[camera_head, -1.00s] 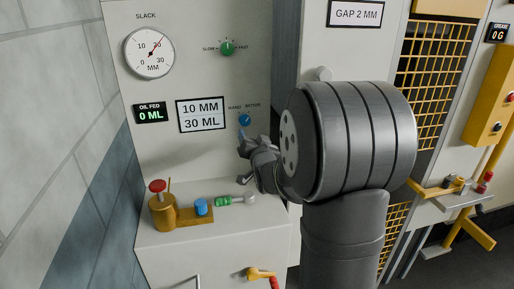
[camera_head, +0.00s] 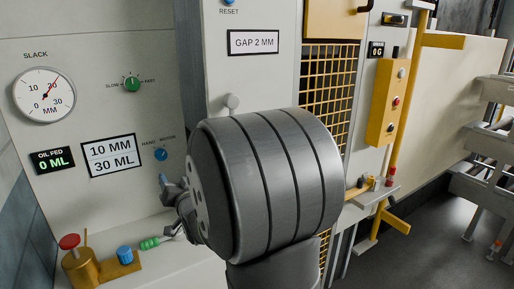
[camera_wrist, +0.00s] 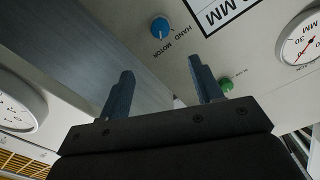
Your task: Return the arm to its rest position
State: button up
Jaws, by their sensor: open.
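My gripper (camera_head: 168,190) is in front of the control cabinet, left of my large grey arm joint, which hides part of it. In the wrist view my gripper (camera_wrist: 163,92) has its two dark fingers wide apart with nothing between them. The blue hand/motor knob (camera_head: 161,154) is on the cabinet panel just above the gripper in the head view. In the wrist view the blue knob (camera_wrist: 160,27) is beyond the fingers, apart from them.
A slack dial (camera_head: 44,95) is at left. A yellow mesh guard (camera_head: 327,85) and yellow grease box (camera_head: 388,101) are at right. Open floor shows far right.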

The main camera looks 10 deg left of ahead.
aim_at(162, 156)
jog(key=x, duration=1.7)
jog(key=shift+w+a+f, duration=0.1)
jog(key=shift+w+a, duration=0.05)
jog(key=shift+s+d, duration=0.3)
jog(key=v, duration=1.6)
jog(key=x, duration=1.7)
jog(key=shift+w+a, duration=0.1)
jog(key=shift+n, duration=0.8)
jog(key=n, duration=1.2)
jog(key=shift+s, duration=0.2)
